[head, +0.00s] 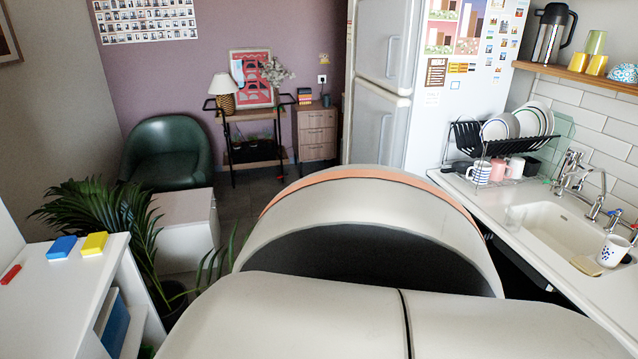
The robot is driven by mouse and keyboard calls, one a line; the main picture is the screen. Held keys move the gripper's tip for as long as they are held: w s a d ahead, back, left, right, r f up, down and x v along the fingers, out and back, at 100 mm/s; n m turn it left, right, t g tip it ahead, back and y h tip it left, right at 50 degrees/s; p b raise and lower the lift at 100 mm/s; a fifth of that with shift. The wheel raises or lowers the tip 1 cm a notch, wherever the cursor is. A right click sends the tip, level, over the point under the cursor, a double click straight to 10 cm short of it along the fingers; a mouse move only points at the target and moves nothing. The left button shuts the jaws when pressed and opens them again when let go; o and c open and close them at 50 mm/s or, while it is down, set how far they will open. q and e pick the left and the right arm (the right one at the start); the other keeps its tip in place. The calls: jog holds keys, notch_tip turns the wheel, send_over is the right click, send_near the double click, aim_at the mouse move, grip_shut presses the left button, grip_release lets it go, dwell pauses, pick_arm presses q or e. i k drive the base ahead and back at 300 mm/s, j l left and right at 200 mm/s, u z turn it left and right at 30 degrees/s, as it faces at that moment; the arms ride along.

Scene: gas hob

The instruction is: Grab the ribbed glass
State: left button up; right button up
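No glass with clear ribs can be made out from here. A greenish-yellow tumbler (595,42) is at the upper right, above the wall shelf (590,77); its surface is too small to tell whether it is ribbed. Two yellow cups (578,62) (597,65) are just below it, and I cannot tell whether it rests on them. Neither of my grippers is in view. My own pale body fills the lower middle and hides the floor there.
A fridge (385,90) stands behind. A plant (110,220) and white cabinet (60,280) are at left.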

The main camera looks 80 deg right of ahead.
aim_at(516, 213)
jog(key=z, duration=1.6)
